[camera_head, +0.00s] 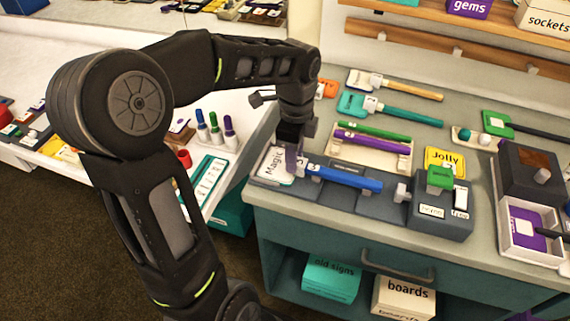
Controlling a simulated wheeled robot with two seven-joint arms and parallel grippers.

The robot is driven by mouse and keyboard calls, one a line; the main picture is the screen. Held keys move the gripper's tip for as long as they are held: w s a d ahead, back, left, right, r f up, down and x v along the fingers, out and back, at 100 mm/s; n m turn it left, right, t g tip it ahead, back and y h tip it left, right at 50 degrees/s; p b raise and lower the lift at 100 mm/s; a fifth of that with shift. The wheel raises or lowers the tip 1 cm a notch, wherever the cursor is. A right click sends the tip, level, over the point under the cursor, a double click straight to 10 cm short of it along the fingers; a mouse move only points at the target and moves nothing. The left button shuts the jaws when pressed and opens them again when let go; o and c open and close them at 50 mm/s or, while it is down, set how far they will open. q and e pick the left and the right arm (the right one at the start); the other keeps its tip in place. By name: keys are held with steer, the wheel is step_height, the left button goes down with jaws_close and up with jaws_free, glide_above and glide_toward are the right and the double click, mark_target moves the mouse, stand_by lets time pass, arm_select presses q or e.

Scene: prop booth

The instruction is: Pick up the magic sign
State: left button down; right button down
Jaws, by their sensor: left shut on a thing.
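The magic sign is a white board (270,165) lettered "Magic" with a blue handle (345,178) reaching right. It lies over the left part of a dark grey holder (380,206) on the counter. My left gripper (293,160) points down and is shut on the sign where board and handle meet. The gripper hides part of the board and the lettering. I cannot tell whether the sign touches the holder or is slightly raised. My right gripper is not in view.
A green block (440,177) and a yellow "Jolly" sign (445,161) are right of the blue handle. More signs lie farther back. A dark box (528,172) stands right.

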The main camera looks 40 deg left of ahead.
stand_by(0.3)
arm_select(q)
step_height(320, 180, up, 10)
stand_by(0.5)
stand_by(0.6)
